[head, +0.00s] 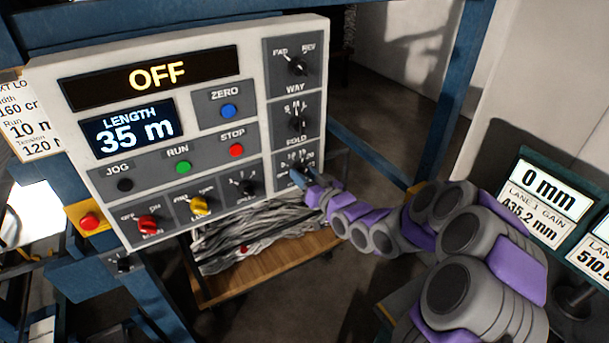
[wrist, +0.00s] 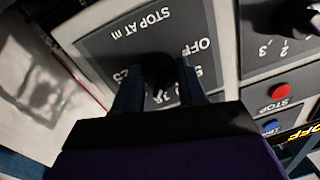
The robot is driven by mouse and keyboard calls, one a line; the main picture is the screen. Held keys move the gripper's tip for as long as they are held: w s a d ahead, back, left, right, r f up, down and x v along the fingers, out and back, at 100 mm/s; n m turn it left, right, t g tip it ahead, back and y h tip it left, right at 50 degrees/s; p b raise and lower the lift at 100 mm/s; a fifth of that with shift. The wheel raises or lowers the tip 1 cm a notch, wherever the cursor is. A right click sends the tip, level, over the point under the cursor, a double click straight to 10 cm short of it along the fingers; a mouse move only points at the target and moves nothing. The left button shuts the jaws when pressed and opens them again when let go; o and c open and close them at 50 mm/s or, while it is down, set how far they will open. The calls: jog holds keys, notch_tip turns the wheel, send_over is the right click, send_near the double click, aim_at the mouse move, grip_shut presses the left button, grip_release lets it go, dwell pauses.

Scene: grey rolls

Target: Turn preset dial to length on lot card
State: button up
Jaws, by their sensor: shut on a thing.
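The preset dial (wrist: 163,72) is a black knob on a grey plate marked "STOP AT m". It sits at the lower right of the control panel (head: 255,150), mostly covered by my gripper in the head view. My gripper (head: 303,178) is shut on this knob, with one finger on each side in the wrist view (wrist: 158,92). "OFF" and a few numbers show around the knob; its pointer's setting is unclear. The lot card (head: 33,115) hangs left of the panel, cut off by the frame, and reads "Run 10 m". The length display (head: 134,128) reads 35 m.
Above the dial are the FOLD knob (head: 297,121) and WAY knob (head: 297,67). RUN (head: 183,166) and STOP (head: 236,150) buttons are on the panel. More knobs line its lower edge. A wooden cart (head: 262,272) with grey material stands below. Gain displays (head: 547,205) are at right.

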jog(key=c, duration=0.5)
jog(key=shift+o, duration=0.2)
jog(key=shift+n, duration=0.3)
jog(key=n+h+b, duration=0.1)
jog(key=n+b, duration=0.6)
jog(key=n, duration=0.3)
jog(key=shift+r, duration=0.15)
jog(key=shift+n, duration=0.4)
jog(key=o, duration=1.1)
jog(key=shift+c, duration=0.2)
